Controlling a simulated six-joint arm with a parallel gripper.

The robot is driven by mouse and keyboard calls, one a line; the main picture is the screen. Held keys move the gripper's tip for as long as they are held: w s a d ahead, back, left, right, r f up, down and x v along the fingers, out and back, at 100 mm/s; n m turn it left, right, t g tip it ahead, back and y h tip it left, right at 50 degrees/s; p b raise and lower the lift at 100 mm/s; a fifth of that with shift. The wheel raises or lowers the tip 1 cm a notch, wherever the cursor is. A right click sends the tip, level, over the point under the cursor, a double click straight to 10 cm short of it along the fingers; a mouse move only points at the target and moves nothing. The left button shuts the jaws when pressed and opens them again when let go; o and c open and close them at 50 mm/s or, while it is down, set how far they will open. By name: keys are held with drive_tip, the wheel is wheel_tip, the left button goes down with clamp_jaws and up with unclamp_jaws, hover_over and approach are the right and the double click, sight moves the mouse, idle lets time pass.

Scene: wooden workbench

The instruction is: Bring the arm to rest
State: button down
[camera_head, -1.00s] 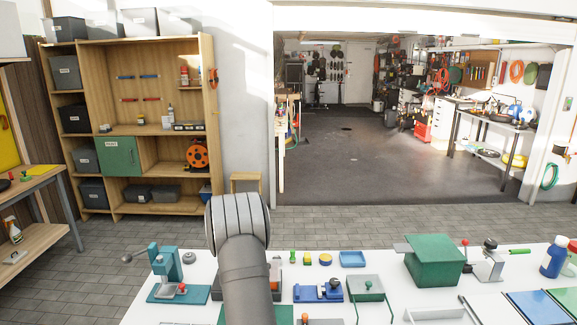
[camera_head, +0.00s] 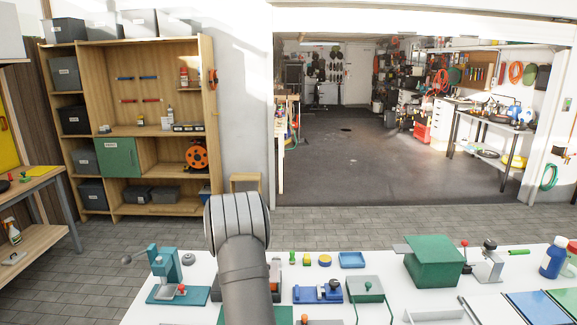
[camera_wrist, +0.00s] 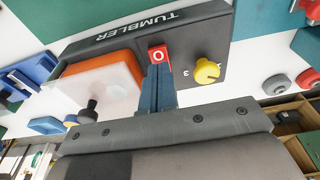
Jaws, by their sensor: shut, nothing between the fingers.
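My gripper (camera_wrist: 157,74) shows in the wrist view with its two blue-grey fingers shut together and nothing between them. The fingertips are over a dark grey box marked TUMBLER (camera_wrist: 215,30), right by its red switch marked O (camera_wrist: 158,55). I cannot tell whether they touch the switch. A yellow knob (camera_wrist: 207,71) sits to the right of the fingers, and an orange part with a clear cover (camera_wrist: 105,80) to the left. In the head view my arm link hides the gripper and most of the box.
The white bench top (camera_head: 400,285) holds a teal press (camera_head: 165,275), a blue fixture (camera_head: 318,292), a green box (camera_head: 433,262) and blue bottles (camera_head: 553,258). A blue tray (camera_head: 352,260) lies near the far edge. Wooden shelves (camera_head: 150,60) stand beyond the bench.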

drive_tip(key=shift+f, duration=0.45)
wheel_tip(320, 180, up, 9)
drive_tip(key=s+d+r+m, duration=0.1)
drive_tip(key=s+d+r, duration=0.4)
drive_tip(key=d, duration=0.5)
drive_tip(key=s+d+r+m, duration=0.2)
drive_tip(key=s+d+r, duration=0.4)
drive_tip(key=d, duration=0.4)
drive_tip(key=shift+s+d+t, duration=0.15)
drive_tip(key=shift+d+t, duration=0.15)
drive_tip(key=shift+t, duration=0.1)
drive_tip(key=c, duration=2.1)
unclamp_jaws()
